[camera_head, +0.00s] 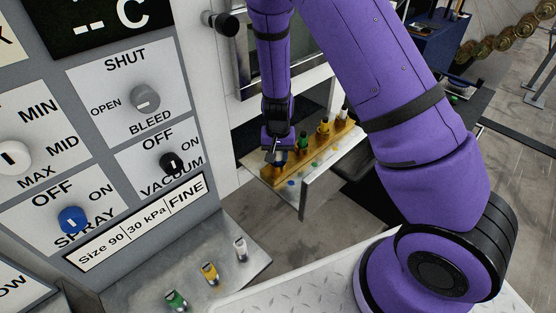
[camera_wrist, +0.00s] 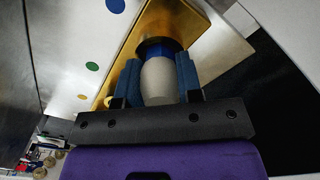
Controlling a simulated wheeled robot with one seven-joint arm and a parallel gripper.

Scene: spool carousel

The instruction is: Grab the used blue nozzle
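The blue nozzle (camera_wrist: 157,78) stands in a yellow rack (camera_wrist: 203,22). In the wrist view it has a pale grey tip, a blue band and a dark base. My gripper (camera_wrist: 158,70) has its blue finger pads on either side of the nozzle. They lie very close to it, and I cannot tell whether they press on it. In the head view my gripper (camera_head: 277,154) is at the near end of the rack (camera_head: 312,152), and the nozzle there is mostly hidden by it.
A green nozzle (camera_head: 303,142), a yellow one (camera_head: 323,128) and a dark one with a pale tip (camera_head: 343,114) stand along the rack. Coloured dots mark the pale shelf. A metal ledge (camera_head: 240,272) holds green, yellow and white nozzles near the control panel (camera_head: 130,130).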

